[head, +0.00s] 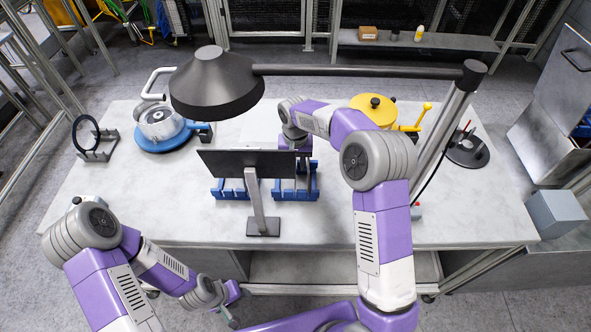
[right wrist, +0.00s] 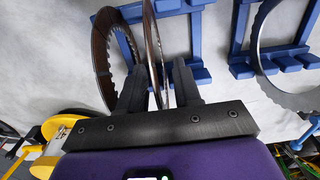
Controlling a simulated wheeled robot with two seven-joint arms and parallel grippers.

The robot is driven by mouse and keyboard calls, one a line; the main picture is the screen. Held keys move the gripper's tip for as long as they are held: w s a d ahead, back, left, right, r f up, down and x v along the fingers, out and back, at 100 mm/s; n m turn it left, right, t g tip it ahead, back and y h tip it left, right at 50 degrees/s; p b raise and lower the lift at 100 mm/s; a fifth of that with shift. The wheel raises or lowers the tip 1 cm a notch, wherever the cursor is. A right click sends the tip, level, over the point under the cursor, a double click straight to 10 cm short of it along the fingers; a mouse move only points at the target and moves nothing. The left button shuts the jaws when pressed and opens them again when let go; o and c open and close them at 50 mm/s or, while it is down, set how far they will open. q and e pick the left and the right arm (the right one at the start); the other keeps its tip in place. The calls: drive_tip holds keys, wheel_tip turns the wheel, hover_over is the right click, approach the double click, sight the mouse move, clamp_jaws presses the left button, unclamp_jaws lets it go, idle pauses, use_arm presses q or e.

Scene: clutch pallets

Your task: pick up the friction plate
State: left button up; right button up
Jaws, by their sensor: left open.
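In the right wrist view a thin plate (right wrist: 153,45) stands edge-on between the fingers of my right gripper (right wrist: 159,85). The fingers straddle it closely; I cannot tell whether they press on it. A brown ring-shaped friction plate (right wrist: 103,55) stands just left of it, by a blue rack (right wrist: 197,40). In the head view the right gripper is hidden behind the dark screen (head: 262,163), above the blue racks (head: 232,189). My left gripper (head: 234,308) is open and empty, low in front of the table edge.
A grey toothed ring (right wrist: 268,60) stands in another blue rack at the right of the wrist view. On the table (head: 130,190) are a blue-based clutch housing (head: 162,127), a black ring on a stand (head: 87,134) and a yellow-topped fixture (head: 373,108). A lamp (head: 217,82) hangs above.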

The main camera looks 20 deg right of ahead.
clamp_jaws()
drive_tip(key=shift+r, duration=0.15)
